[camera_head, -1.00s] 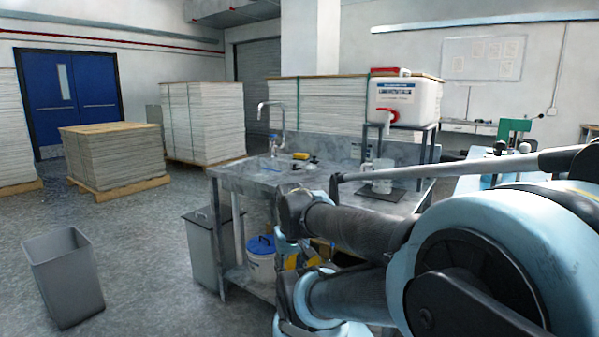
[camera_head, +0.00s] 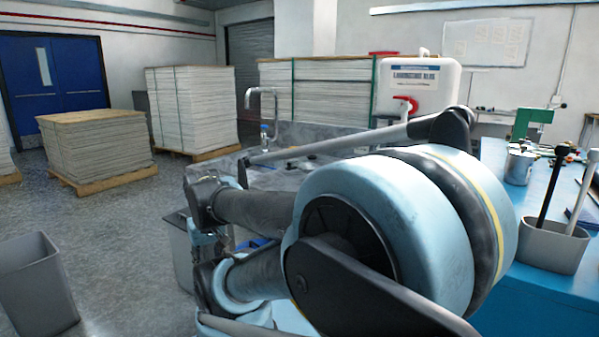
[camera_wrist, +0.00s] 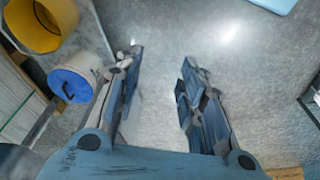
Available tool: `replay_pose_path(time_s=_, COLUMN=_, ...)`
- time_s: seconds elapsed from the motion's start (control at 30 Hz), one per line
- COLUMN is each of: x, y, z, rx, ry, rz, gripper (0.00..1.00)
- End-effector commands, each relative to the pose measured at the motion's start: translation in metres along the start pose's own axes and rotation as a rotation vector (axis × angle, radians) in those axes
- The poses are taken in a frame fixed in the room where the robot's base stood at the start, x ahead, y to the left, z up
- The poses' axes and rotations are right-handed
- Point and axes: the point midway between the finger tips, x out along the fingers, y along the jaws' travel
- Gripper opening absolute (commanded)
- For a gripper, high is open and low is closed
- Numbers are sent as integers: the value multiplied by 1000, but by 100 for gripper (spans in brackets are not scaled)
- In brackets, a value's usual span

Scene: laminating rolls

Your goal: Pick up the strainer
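I cannot make out a strainer in either view. On the blue table (camera_head: 490,300) at the right of the head view are a grey metal can (camera_head: 519,166) and a grey bin (camera_head: 551,246) with a black stick and a pale handle standing in it. My gripper (camera_wrist: 160,75) shows in the wrist view with its two fingers apart and nothing between them but grey floor. In the head view my arm fills the middle and hides much of the sink bench; I cannot see the gripper there.
The sink bench (camera_head: 262,178) with a tap (camera_head: 262,93) and a white tank (camera_head: 419,84) stands behind my arm. A grey waste bin (camera_head: 38,283) is at lower left. The wrist view shows a yellow bucket (camera_wrist: 42,22) and a blue-lidded bucket (camera_wrist: 75,86).

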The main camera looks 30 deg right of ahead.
Motion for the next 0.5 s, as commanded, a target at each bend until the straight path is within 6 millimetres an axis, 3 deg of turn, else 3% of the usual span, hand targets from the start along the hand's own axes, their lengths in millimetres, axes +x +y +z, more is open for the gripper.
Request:
replay_pose_path(time_s=0.2, x=0, y=0, z=0, rx=1, ry=0, rz=0, gripper=36)
replay_pose_path(time_s=0.3, x=-11, y=2, z=4, rx=16, ry=10, rz=2, gripper=36)
replay_pose_path(time_s=0.5, x=-52, y=16, z=-34, rx=141, ry=-7, rz=14, gripper=36)
